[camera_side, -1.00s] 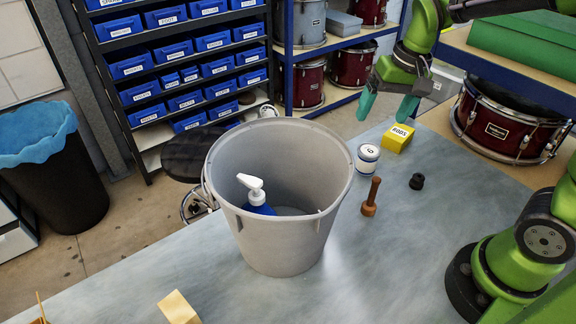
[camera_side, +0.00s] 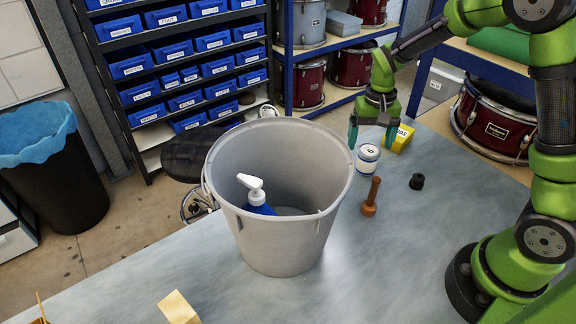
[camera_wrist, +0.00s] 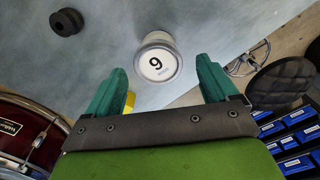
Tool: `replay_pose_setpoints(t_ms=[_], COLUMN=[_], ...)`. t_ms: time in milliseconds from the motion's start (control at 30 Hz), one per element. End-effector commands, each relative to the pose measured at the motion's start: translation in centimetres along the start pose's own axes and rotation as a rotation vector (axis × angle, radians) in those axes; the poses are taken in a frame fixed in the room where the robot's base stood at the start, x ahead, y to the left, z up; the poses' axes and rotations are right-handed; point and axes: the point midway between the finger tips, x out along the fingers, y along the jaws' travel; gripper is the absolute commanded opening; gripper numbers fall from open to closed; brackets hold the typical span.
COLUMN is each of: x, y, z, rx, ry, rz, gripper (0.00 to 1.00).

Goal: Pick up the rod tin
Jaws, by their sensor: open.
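The rod tin, a yellow box labelled RODS (camera_side: 404,138), stands near the back edge of the bench in the side view. My gripper (camera_side: 371,138) is open and empty, pointing down just left of the yellow box and behind a white jar (camera_side: 367,161). One finger partly covers the box's left side. In the wrist view only a sliver of the yellow box (camera_wrist: 130,102) shows beside the left finger, the rest hidden. I cannot tell whether a finger touches the box.
A large grey bucket (camera_side: 258,232) with a blue pump bottle (camera_side: 259,209) inside stands left of the jar. A brown wooden peg (camera_side: 371,198) and a black knob (camera_side: 416,181) stand in front. A wooden block (camera_side: 178,307) lies near the front. The bench's right middle is clear.

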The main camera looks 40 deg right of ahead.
Motion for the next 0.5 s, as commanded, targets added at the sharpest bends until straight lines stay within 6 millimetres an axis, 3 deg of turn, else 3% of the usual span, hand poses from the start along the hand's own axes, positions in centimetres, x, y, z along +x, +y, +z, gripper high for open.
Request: replay_pose_setpoints(t_ms=[167,500], x=[1.2,5.6], y=[0.1,0.3], z=[0.1,0.1], rx=[0.001,0.002], ry=[-0.002,-0.002], rz=[0.001,0.000], gripper=[0.87,0.87])
